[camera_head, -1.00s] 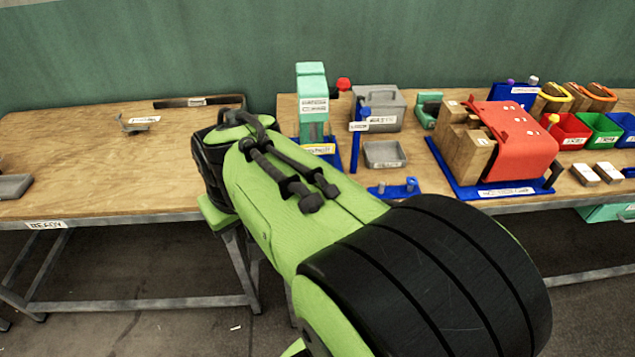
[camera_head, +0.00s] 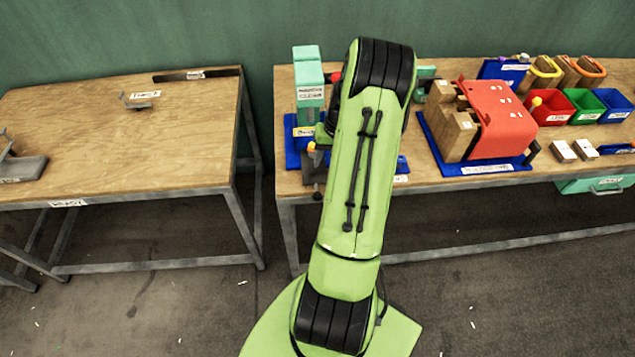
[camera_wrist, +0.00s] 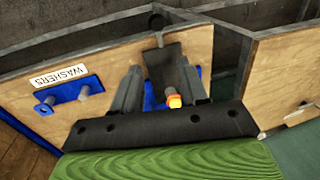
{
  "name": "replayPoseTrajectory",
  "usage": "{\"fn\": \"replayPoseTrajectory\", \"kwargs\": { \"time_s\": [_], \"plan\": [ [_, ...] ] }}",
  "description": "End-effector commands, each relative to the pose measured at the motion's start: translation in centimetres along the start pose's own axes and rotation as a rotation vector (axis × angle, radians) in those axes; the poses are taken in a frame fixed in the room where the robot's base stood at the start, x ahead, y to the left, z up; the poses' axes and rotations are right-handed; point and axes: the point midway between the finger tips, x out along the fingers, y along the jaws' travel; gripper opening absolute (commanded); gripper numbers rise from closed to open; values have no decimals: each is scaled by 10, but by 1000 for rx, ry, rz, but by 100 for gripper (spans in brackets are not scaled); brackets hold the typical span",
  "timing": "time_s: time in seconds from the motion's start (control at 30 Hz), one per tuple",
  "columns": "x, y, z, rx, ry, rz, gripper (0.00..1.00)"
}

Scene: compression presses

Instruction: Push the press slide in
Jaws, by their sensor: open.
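The teal press (camera_head: 309,95) stands on a blue base (camera_head: 291,140) near the left end of the right bench. A dark grey piece (camera_wrist: 170,62), apparently the press slide, reaches toward the bench's front edge in the wrist view. A round dark knob (camera_wrist: 157,22) shows at its outer end. An orange-yellow tip (camera_wrist: 174,101) shows near its inner end. My gripper (camera_wrist: 162,78) is open, with one grey finger on each side of this piece. I cannot tell whether they touch it. In the head view my gripper (camera_head: 316,167) is small and partly hidden in front of the press.
The blue washer stand (camera_wrist: 70,97) with pins is beside my gripper in the wrist view. A red-covered wooden press (camera_head: 500,112) and coloured bins (camera_head: 553,108) stand farther right. A gap separates the right bench from the left bench (camera_head: 110,125), whose middle is mostly clear.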

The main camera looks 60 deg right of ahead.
Motion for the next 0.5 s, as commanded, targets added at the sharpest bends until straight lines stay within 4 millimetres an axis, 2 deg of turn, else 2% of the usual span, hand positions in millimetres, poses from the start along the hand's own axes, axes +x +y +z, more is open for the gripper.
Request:
{"fn": "replayPoseTrajectory", "kwargs": {
  "time_s": [0.03,0.3,0.5],
  "plan": [
    [15,0,1,0,-7,-2,43],
    [83,-1,2,0,-5,-1,43],
    [121,0,1,0,-3,0,43]
  ]
}}
